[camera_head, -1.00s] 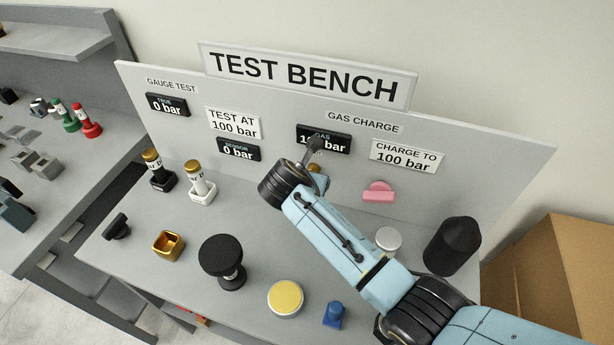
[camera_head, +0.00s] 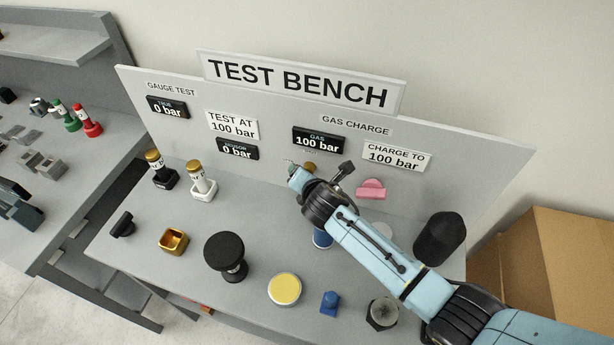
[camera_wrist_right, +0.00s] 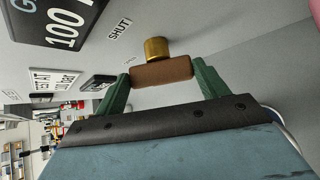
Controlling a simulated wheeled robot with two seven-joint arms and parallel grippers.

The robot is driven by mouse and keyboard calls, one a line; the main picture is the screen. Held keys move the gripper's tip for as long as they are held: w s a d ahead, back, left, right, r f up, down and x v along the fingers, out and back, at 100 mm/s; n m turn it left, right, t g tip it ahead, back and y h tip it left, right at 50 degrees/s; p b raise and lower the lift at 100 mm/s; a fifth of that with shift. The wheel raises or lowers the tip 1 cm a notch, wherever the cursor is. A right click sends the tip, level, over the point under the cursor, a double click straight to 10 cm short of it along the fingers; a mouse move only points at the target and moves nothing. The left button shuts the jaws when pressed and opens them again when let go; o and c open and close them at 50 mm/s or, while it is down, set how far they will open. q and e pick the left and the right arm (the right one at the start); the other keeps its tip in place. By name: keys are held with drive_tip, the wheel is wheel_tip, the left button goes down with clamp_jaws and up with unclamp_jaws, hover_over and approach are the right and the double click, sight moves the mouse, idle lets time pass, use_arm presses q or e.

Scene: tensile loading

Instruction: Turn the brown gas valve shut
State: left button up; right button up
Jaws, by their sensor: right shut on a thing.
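The brown gas valve handle (camera_wrist_right: 162,73) is a short bar in front of a brass stem (camera_wrist_right: 157,48) on the grey panel in the right wrist view. My right gripper (camera_wrist_right: 161,84) has one green finger at each end of the bar and is shut on it. A SHUT label (camera_wrist_right: 119,29) is on the panel to the upper left of the handle. In the head view my right gripper (camera_head: 293,168) is at the panel below the GAS display (camera_head: 318,139), which reads 100 bar. The handle is largely hidden there. My left gripper is not in view.
A pink knob (camera_head: 371,189) is on the panel right of my wrist. A black cylinder (camera_head: 438,238), a hex nut (camera_head: 382,312), a yellow disc (camera_head: 284,289), a blue knob (camera_head: 329,302) and a black spool (camera_head: 227,256) stand on the bench. A cardboard box (camera_head: 530,265) is at the right.

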drive_tip(key=shift+d, duration=0.1)
idle(0.4)
drive_tip(key=o, duration=1)
drive_tip(key=v, duration=1.3)
drive_tip(key=shift+s+d, duration=0.2)
drive_tip(key=shift+s, duration=0.05)
